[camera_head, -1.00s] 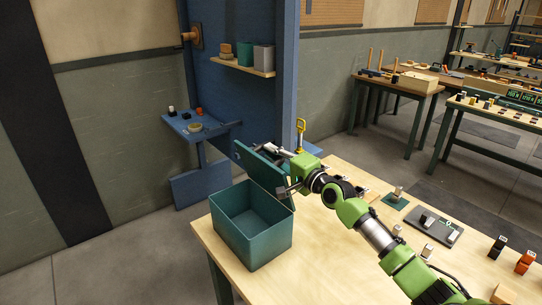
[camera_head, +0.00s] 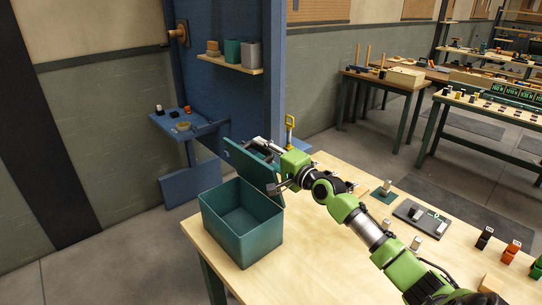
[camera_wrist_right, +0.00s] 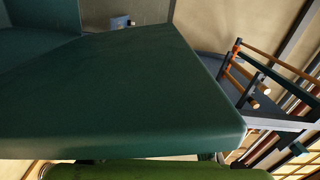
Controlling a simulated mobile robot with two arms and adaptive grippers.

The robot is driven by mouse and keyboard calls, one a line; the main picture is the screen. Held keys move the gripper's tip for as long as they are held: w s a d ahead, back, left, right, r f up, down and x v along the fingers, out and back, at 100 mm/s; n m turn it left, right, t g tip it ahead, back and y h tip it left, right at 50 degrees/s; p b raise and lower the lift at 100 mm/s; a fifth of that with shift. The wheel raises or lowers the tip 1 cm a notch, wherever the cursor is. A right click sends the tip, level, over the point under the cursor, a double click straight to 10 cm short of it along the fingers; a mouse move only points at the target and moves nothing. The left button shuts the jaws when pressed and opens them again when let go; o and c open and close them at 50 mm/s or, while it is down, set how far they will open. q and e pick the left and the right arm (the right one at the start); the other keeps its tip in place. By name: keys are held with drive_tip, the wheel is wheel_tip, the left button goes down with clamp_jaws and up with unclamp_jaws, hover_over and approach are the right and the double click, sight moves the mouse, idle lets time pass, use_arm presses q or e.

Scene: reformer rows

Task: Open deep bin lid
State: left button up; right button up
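The deep bin (camera_head: 243,246) is a teal open-topped box near the left corner of the wooden table. Its lid (camera_head: 245,163) stands raised along the bin's back right side, tilted, and the empty-looking inside shows. My right gripper (camera_head: 269,165) is at the lid's right end, with its fingers spread apart. One finger shows by the lid's top edge and the other lower, near its right corner; I cannot tell how firmly they touch. In the right wrist view the lid (camera_wrist_right: 130,95) fills much of the picture. My left gripper is not in view.
The table (camera_head: 300,240) holds a dark tray (camera_head: 421,217) and several small blocks to the right. A blue post and wall shelf (camera_head: 231,63) stand behind the bin. A low blue stand (camera_head: 190,125) is at the back left. Floor is clear on the left.

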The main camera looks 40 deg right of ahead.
drive_tip(key=s+d, duration=0.1)
drive_tip(key=s, duration=1)
drive_tip(key=shift+s, duration=0.35)
drive_tip(key=shift+f, duration=0.1)
